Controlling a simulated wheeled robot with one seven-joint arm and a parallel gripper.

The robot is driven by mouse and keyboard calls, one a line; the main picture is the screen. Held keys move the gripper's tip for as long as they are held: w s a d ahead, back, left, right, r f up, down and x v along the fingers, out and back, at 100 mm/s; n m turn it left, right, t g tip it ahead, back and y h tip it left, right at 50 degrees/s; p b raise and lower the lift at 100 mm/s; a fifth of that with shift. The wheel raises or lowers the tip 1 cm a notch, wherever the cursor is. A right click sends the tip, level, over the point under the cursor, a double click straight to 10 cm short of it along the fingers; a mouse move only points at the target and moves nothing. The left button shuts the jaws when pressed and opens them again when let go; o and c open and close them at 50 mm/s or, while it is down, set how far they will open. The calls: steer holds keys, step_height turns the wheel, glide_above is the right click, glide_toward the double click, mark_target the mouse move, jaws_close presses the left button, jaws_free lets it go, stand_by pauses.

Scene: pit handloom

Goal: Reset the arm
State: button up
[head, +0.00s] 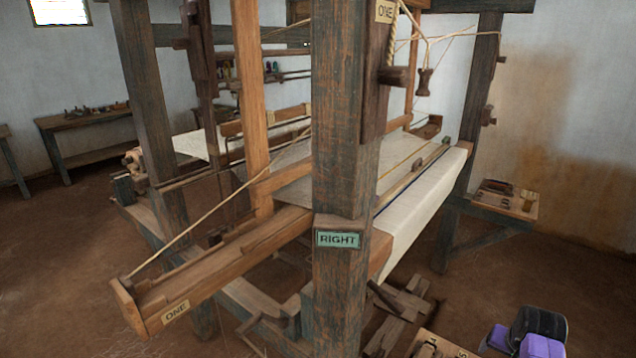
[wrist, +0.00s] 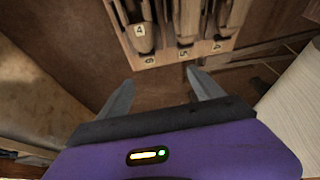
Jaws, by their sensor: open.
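My gripper (wrist: 161,78) shows in the wrist view with its two grey fingers spread apart and nothing between them. In the head view, purple and black parts of my arm (head: 538,338) show at the bottom right, and the fingers cannot be made out there. Beyond the fingertips in the wrist view is a wooden rack (wrist: 150,62) with numbered tags and several long wooden pieces lying in it. The fingers appear apart from the rack.
The handloom (head: 340,200) fills the middle, with a post labelled RIGHT and a beam (head: 225,262) labelled ONE jutting toward the front left. White cloth (head: 420,205) hangs at its right. A side table (head: 505,200) holds small tools. A bench (head: 85,120) stands at the back left.

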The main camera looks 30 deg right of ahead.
steer(key=a+r+n+t+h+b, duration=0.2)
steer(key=a+r+n+t, duration=0.25)
steer(key=a, duration=0.75)
steer(key=a+r+n+t+h+b, duration=0.15)
steer(key=a+r+n+t, duration=0.35)
steer(key=a, duration=0.8)
steer(key=s+a+r+n+t+y+b, duration=0.1)
steer(key=s+a+r+t+y, duration=0.15)
steer(key=s+a, duration=0.45)
steer(key=s+a+r+n+t+y+b, duration=0.15)
steer(key=s+a+r, duration=0.25)
steer(key=a, duration=0.6)
steer(key=s+a+f+n+g+y+b, duration=0.1)
steer(key=s+a+f+y, duration=0.1)
steer(key=s+a, duration=0.3)
steer(key=shift+s+f+y, duration=0.25)
steer(key=shift+s+y, duration=0.4)
steer(key=shift+s, duration=0.25)
